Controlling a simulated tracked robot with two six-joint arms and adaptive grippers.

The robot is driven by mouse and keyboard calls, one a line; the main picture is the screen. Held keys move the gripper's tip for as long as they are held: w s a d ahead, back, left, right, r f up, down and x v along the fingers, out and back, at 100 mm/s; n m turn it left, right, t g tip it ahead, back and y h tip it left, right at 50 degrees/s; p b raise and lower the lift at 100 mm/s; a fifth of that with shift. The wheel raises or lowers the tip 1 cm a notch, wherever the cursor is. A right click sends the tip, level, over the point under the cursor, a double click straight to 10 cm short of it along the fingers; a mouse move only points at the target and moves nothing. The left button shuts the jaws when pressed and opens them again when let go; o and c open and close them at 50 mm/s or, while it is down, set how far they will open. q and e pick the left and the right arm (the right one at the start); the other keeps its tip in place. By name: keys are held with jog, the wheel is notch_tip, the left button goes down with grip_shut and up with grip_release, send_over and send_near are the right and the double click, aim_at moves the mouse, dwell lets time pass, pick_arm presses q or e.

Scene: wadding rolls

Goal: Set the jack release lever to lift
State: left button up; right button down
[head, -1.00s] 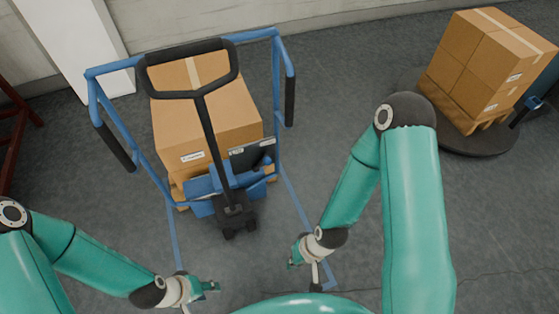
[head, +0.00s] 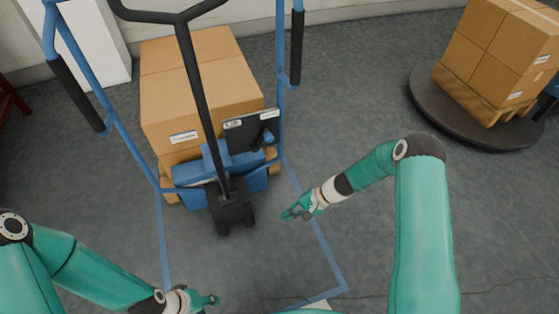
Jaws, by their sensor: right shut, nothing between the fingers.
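The blue pallet jack (head: 243,184) stands under a pallet of boxes, its black handle (head: 193,75) rising in front of them. A black lever plate (head: 240,137) sits right of the handle shaft. A white label reading something like "Lift" (head: 233,123) is at its upper left, and another label, too small to read, is at its upper right.
Blue frame rails with black grips (head: 296,48) flank the jack on both sides. Stacked boxes (head: 194,82) stand behind it. A round dark turntable (head: 455,117) with a loaded pallet is at the right. Grey floor (head: 350,100) between them is clear.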

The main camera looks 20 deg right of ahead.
jog(key=w+d+f+m+t+y+b, duration=0.2)
jog(key=w+d+f+t+b, duration=0.15)
jog(key=w+b, duration=0.45)
pick_arm(q)
notch_tip(320, 180, down, 17)
jog(key=b, duration=0.6)
jog(key=shift+f, duration=0.2)
pick_arm(e)
jog(key=w+d+r+t+y, duration=0.1)
jog(key=w+d+r+t, duration=0.2)
jog(key=w+d+t, duration=0.1)
jog(key=w+d+r+t+y, duration=0.2)
jog(key=w+d+r+t, duration=0.2)
jog(key=d, duration=0.5)
jog(key=shift+w+n+t, duration=0.3)
jog(key=shift+w+t, duration=0.25)
jog(key=shift+w, duration=0.4)
pick_arm(q)
jog(key=shift+f+b, duration=0.1)
jog(key=shift+b, duration=0.2)
jog(key=shift+f+b, duration=1.95)
pick_arm(e)
jog(key=s+a+x, duration=0.2)
jog(key=x, duration=1)
jog(key=shift+w+a+r, duration=0.15)
jog(key=shift+a+r, duration=0.1)
jog(key=shift+r, duration=0.2)
